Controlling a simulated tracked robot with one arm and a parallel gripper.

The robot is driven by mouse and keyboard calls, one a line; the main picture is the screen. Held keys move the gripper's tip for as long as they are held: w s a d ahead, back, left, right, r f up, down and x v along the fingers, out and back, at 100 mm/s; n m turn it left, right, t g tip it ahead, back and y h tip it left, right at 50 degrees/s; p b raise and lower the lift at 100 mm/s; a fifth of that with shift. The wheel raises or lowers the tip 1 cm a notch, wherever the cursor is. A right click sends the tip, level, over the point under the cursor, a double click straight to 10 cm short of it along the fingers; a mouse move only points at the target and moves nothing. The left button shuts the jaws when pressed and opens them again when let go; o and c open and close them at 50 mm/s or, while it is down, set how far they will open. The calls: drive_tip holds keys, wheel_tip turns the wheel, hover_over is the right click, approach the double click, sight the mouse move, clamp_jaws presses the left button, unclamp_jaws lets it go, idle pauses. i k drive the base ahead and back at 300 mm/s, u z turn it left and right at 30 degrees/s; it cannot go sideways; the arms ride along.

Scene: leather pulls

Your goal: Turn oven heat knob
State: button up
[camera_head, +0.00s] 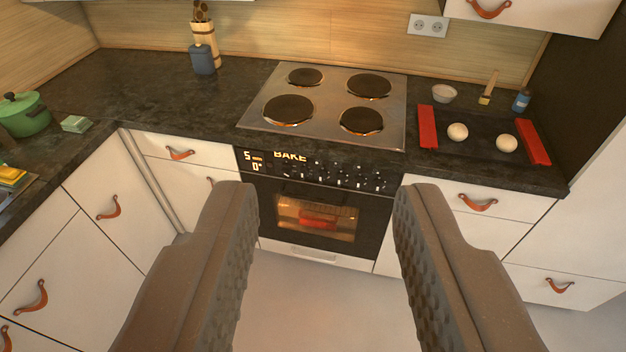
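The oven (316,220) stands below the counter, straight ahead and some way off. Its black control panel (300,164) shows lit marks, with the word BAKE and a "0°" reading. Several small knobs (363,180) sit in the panel's middle and right part; they are too small to tell which one is for heat. The oven window is lit and something red shows inside. My gripper (322,205) is open and empty, with its two dark textured fingers wide apart at left and right. The fingers are in front of the oven and apart from the knobs.
A steel hob (325,104) with several round plates lies above the oven. A dark tray (483,138) with red handles holds two white balls. A green pot (22,113) stands at far left. White cabinets with leather pulls flank the oven. The floor (320,300) ahead is clear.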

sight(304, 171)
drive_tip(key=z, duration=0.2)
drive_tip(key=i, duration=0.95)
drive_tip(key=u, duration=0.4)
